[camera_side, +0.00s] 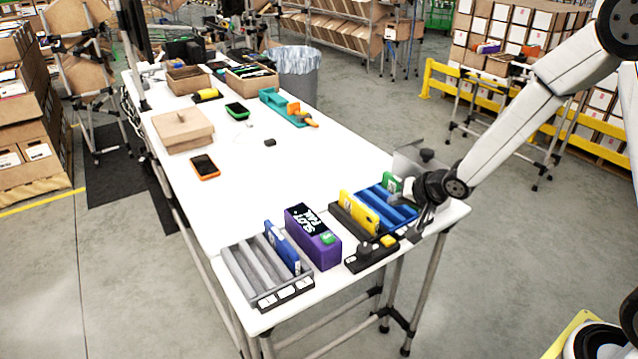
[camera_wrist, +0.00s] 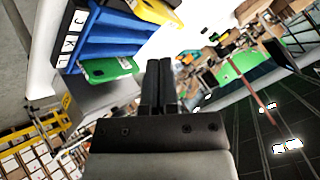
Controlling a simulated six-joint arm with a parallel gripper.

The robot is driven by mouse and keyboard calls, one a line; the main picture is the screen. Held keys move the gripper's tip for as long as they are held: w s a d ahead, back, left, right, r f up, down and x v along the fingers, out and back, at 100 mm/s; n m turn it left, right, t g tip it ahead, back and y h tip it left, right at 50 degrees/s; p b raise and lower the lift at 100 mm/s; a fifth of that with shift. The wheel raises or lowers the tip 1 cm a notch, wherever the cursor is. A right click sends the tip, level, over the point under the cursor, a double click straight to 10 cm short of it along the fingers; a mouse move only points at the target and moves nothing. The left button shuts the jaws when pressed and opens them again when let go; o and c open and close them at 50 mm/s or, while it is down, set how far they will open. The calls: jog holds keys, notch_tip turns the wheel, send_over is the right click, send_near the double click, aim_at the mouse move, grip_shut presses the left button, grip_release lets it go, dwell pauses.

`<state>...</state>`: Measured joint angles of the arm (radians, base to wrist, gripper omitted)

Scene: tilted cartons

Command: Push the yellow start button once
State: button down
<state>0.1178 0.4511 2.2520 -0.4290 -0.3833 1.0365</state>
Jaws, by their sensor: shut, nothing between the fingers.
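The yellow start button (camera_side: 388,241) sits on a low black box (camera_side: 366,261) near the front edge of the white table in the side view. A black knob (camera_side: 364,248) is beside it on the same box. My gripper (camera_side: 420,214) is to the right of the button and apart from it, close to the blue rack near the table's right corner. In the wrist view the two fingers of my gripper (camera_wrist: 160,66) are together with nothing between them. I do not see the button in the wrist view.
The table's middle is mostly clear.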

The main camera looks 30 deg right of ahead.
aim_at(384, 237)
jog(key=shift+f, duration=0.15)
jog(key=shift+f, duration=4.25)
jog(key=shift+f, duration=0.2)
jog(key=shift+f, duration=0.25)
jog(key=shift+f, duration=0.45)
dwell(0.4)
jog(key=shift+r, duration=0.9)
jog(key=shift+r, duration=0.1)
jog(key=shift+r, duration=2.4)
